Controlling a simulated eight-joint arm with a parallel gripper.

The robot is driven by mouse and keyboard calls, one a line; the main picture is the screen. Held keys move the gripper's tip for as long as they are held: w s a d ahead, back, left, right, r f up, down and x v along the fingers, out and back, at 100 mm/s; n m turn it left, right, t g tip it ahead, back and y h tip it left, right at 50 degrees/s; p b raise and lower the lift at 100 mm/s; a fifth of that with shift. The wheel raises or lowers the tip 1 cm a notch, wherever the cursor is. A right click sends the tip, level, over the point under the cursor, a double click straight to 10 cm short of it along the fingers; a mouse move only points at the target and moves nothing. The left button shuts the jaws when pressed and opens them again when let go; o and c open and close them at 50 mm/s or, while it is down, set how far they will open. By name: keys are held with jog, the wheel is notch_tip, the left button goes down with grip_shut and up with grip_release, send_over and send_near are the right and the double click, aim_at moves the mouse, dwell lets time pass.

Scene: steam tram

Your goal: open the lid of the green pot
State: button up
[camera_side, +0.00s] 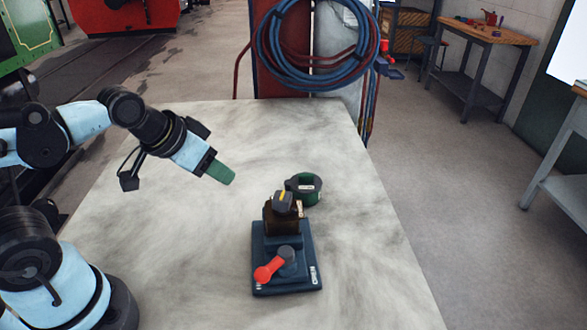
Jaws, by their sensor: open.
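A small round green pot (312,198) stands on the pale table behind a dark blue device. It has a white label and a dark top; I cannot tell its lid apart clearly. The device in front hides part of its left side. My gripper (222,173) has green fingertips, is open and empty, and hangs above the table to the left of the pot. It is clearly apart from the pot, pointing down to the right.
The blue device (262,284) bears a red lever (267,271), a brown block (280,222) and a black knob (284,203) with a yellow mark. The table (375,255) is clear around it. Coiled hoses (262,42) hang beyond the far edge.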

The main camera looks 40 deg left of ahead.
jog(key=shift+w+d, duration=0.15)
jog(key=shift+w, duration=0.1)
jog(key=c, duration=0.5)
jog(key=w+m, duration=0.1)
jog(key=w+d+m, duration=0.1)
jog(key=w, duration=0.1)
jog(key=w+d+m, duration=0.1)
jog(key=shift+w+d+r+m, duration=0.2)
jog(key=shift+r+m, duration=0.1)
jog(key=shift+r, duration=0.1)
grip_shut()
jog(key=m, duration=0.5)
send_near(313, 184)
jog(key=shift+y, duration=0.3)
jog(key=shift+d+x, duration=0.2)
jog(key=shift+x, duration=2.2)
